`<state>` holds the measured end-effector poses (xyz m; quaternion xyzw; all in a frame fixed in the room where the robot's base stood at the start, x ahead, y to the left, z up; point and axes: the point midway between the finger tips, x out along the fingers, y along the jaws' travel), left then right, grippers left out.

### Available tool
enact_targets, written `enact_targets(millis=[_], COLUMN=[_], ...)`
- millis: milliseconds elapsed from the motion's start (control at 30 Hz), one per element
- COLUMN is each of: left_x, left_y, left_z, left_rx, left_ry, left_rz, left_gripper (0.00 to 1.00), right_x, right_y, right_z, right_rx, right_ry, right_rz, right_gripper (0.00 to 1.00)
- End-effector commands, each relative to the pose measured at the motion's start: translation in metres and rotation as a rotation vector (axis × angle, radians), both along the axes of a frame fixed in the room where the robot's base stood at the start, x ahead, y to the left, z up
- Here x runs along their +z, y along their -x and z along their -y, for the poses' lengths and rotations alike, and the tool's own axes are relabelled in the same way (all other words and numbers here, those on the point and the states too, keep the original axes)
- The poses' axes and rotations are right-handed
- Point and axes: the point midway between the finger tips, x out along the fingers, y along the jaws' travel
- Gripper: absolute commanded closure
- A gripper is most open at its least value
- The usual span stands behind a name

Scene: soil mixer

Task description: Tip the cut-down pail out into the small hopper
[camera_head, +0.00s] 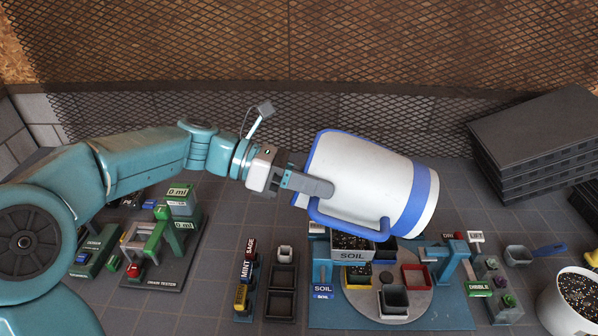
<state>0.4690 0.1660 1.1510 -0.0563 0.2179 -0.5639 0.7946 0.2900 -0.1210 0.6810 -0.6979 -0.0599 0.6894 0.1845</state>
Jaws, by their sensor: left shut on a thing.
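My left gripper (312,186) reaches in from the left and is shut on the cut-down pail (358,175), at the side by its blue handle. The pail is white with a blue rim and a blue band near its base. It is held in the air, tipped onto its side, with the rim end to the left and the base to the right. Its inside is hidden from me. The small hopper (352,256), labelled SOIL, is below the pail and holds dark speckled soil. The pail partly covers the hopper's back. My right gripper is not in view.
A blue board (440,312) carries a round grey turntable (365,305) with several small pots. Green devices (160,270) stand at the left. A stack of dark trays (535,140) is at the back right. A white bucket of soil (556,312) stands at the lower right.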

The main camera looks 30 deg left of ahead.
Motion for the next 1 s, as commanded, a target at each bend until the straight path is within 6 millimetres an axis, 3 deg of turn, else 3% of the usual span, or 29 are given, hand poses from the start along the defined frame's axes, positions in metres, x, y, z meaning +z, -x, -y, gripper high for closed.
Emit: enact_targets(millis=[33,100,633,867,1000], left_x=[0.016,0.022,0.06,0.059,0.05], left_y=[-0.001,-0.002,-0.013,-0.016,-0.022], left_z=[0.007,0.013,0.055,0.07,0.098], left_rx=[-0.005,-0.004,-0.003,-0.003,-0.013], left_ry=[-0.036,-0.089,-0.424,-0.529,-0.694], left_rz=[-0.007,-0.018,-0.099,-0.127,-0.157], left_gripper=[1.0,1.0,1.0,1.0,1.0], right_x=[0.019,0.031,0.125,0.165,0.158], right_y=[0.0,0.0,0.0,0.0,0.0], right_z=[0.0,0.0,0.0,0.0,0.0], right_rx=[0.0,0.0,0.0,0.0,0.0], right_ry=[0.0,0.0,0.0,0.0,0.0], right_rz=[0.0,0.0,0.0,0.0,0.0], right_gripper=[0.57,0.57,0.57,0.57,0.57])
